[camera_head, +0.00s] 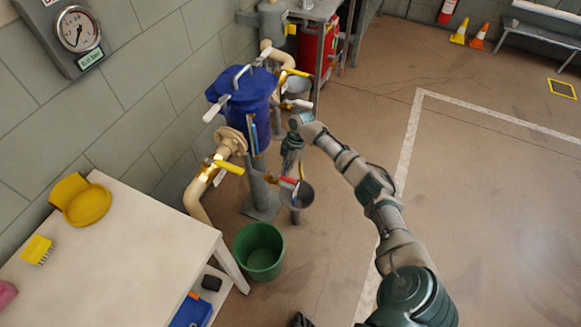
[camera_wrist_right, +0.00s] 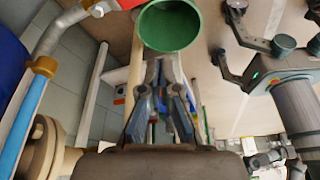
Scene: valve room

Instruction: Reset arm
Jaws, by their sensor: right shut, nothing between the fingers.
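My right arm reaches in from the lower right of the head view. Its gripper (camera_head: 291,172) hangs in front of the blue vessel (camera_head: 243,105), by the red-handled valve (camera_head: 288,181) and above the grey funnel (camera_head: 297,195). In the right wrist view the gripper (camera_wrist_right: 160,66) has its fingertips together, with nothing held between them. The green bucket (camera_wrist_right: 169,26) shows beyond the fingertips there. Only a small dark part shows at the bottom edge of the head view; it may be my left gripper, and its jaws cannot be made out.
A pale table (camera_head: 118,262) with a yellow scoop (camera_head: 88,206) and a yellow brush (camera_head: 37,250) stands at left. The green bucket stands on the floor (camera_head: 335,245) beside it. Beige pipes and yellow-handled valves (camera_head: 228,166) surround the vessel. Open floor lies to the right.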

